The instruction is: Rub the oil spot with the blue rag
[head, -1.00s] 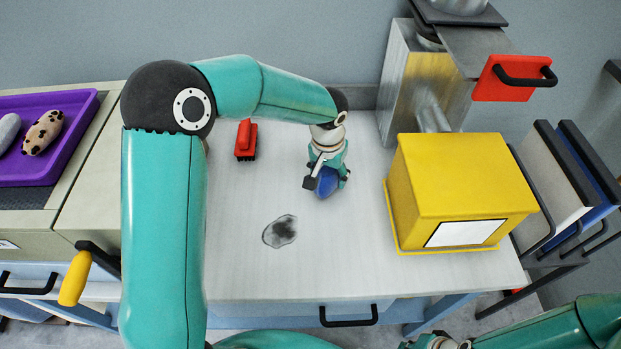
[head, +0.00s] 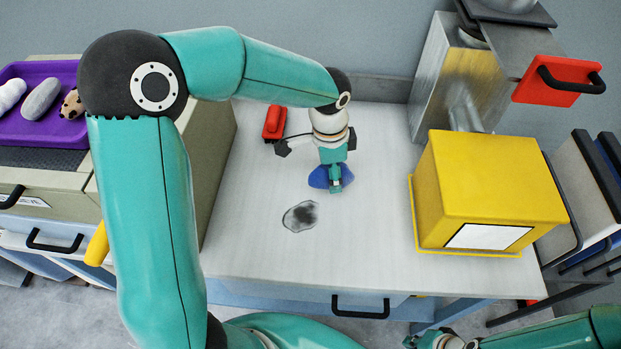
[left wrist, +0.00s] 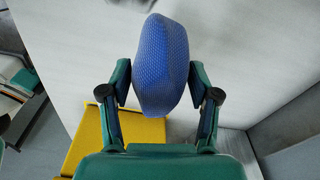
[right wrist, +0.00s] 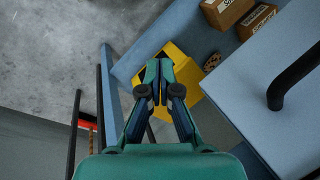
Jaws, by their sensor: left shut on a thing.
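The oil spot (head: 300,216) is a dark grey smudge on the pale tabletop (head: 270,250). The blue rag (head: 318,178) is a bunched pad behind the spot and slightly right of it, apart from it in the head view. My left gripper (head: 334,184) is shut on the rag. In the left wrist view the rag (left wrist: 162,65) sits between both fingers; whether it touches the table is unclear. My right gripper (right wrist: 160,70) is shut and empty, low beside the bench; in the head view only part shows at the bottom edge.
A yellow box (head: 490,190) stands right of the spot. A red brush-like object (head: 274,123) lies behind, close to my left gripper. A purple tray (head: 40,125) is at the left, and a red panel with a black handle (head: 555,82) is at the upper right. The table's front is clear.

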